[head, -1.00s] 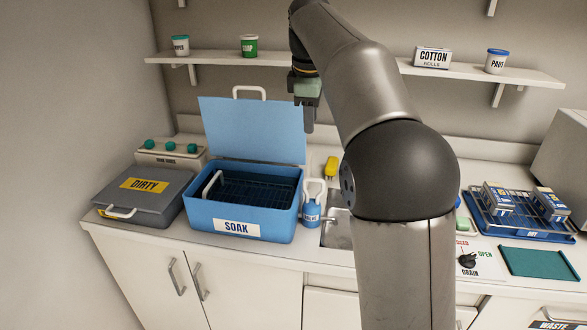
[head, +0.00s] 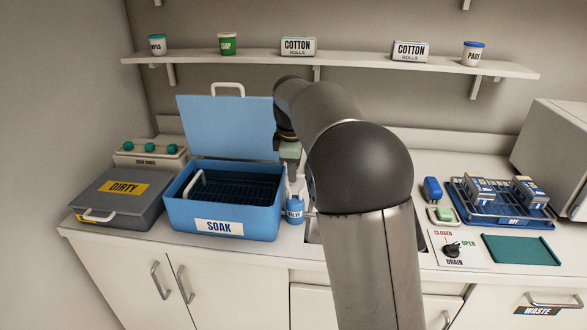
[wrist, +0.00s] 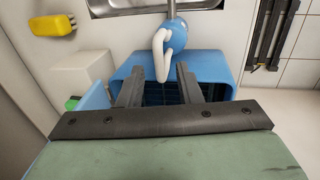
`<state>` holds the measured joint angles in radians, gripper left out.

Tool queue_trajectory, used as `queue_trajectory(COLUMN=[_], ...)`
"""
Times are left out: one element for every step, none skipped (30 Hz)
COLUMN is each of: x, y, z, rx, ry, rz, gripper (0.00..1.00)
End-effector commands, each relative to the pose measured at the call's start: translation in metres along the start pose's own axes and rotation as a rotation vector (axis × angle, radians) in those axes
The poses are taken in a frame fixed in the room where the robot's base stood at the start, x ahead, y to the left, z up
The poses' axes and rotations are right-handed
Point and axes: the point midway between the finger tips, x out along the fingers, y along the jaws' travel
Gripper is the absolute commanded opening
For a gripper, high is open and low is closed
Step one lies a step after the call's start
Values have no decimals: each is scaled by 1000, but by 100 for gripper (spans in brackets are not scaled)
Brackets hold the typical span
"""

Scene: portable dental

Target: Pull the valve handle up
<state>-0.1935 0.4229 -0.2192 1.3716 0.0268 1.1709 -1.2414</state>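The blue valve (head: 295,211) stands on the counter just right of the soak tub, with its label facing forward. Its white loop handle is mostly hidden behind my gripper in the head view. In the wrist view, the white handle (wrist: 161,54) hangs from the round blue valve body (wrist: 176,38). My gripper (head: 292,178) points down, just above the valve. In the wrist view, its two dark fingers (wrist: 160,74) are apart, and the handle's end appears in the gap between their tips. No grip on the handle shows. Whether a finger touches it I cannot tell.
The blue soak tub (head: 181,208) has its lid (head: 225,125) raised, close left of my gripper. A grey dirty box (head: 140,205) sits further left. The sink is partly hidden behind my arm; its edge shows in the wrist view (wrist: 110,5). A drain knob (head: 452,249) is at right.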

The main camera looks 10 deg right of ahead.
Motion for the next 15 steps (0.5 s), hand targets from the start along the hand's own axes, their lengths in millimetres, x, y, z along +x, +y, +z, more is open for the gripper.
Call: queue_trajectory(x=[2, 3, 4, 4, 4, 4, 4, 4, 4, 4, 4, 4, 4, 4, 4], y=[0, 0, 0, 0, 0, 0, 0, 0, 0, 0, 0, 0, 0, 0, 0], z=[0, 0, 0, 0, 0, 0, 0, 0, 0, 0, 0, 0, 0, 0, 0], rx=[0, 0, 0, 0, 0, 0, 0, 0, 0, 0, 0, 0, 0, 0, 0], ry=[0, 0, 0, 0, 0, 0, 0, 0, 0, 0, 0, 0, 0, 0, 0], rz=[0, 0, 1, 1, 1, 1, 1, 1, 1, 1, 1, 1, 1, 1, 1], gripper=[32, 32, 32, 32, 32, 32, 32, 32, 32, 32, 23, 12, 4, 0, 0])
